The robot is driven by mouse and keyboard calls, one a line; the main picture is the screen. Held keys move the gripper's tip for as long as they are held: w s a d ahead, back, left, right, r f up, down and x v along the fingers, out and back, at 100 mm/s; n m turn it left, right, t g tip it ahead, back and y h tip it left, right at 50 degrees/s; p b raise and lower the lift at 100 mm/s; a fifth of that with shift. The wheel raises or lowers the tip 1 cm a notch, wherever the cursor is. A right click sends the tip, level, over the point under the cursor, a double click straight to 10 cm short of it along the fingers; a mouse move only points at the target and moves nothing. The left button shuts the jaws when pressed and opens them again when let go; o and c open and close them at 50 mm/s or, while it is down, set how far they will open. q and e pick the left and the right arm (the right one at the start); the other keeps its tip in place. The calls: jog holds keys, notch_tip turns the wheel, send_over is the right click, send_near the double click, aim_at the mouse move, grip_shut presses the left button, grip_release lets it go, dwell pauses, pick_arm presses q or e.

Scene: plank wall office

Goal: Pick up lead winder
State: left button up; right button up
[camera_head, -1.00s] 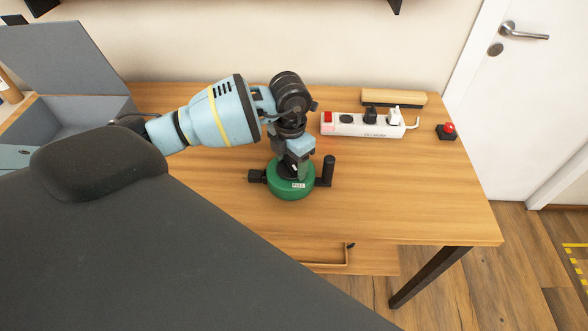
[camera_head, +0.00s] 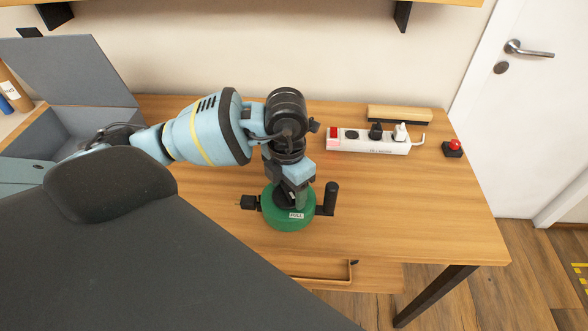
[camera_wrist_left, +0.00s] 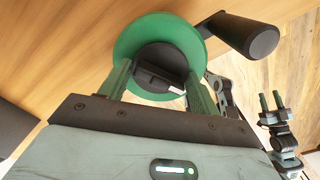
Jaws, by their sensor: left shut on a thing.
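The lead winder is a green round reel (camera_head: 285,219) with a black hub, a black crank handle on its right and a black knob on its left. In the head view it is at the middle of the wooden desk; whether it touches the top cannot be told. My left gripper (camera_head: 300,196) comes down from above and is shut on its hub. In the left wrist view the green reel (camera_wrist_left: 133,42) fills the space beyond the left fingers (camera_wrist_left: 160,85), which sit on either side of the hub. My right gripper (camera_wrist_left: 270,103) shows at the right, its fingers apart and empty.
Behind the winder are a white power strip (camera_head: 368,141) with plugs, a wooden-backed brush (camera_head: 398,113) and a red button (camera_head: 454,148). An open grey box (camera_head: 75,80) stands at the left. An open drawer (camera_head: 370,276) juts out in front.

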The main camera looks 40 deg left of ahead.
aim_at(277, 221)
pick_arm(q)
jog(key=s+d, duration=0.1)
jog(key=s, duration=0.1)
jog(key=s+d, duration=0.1)
jog(key=s, duration=0.2)
jog(key=s+d+r, duration=0.1)
jog(key=s, duration=0.2)
jog(key=shift+s+d, duration=0.15)
jog(key=shift+d, duration=0.1)
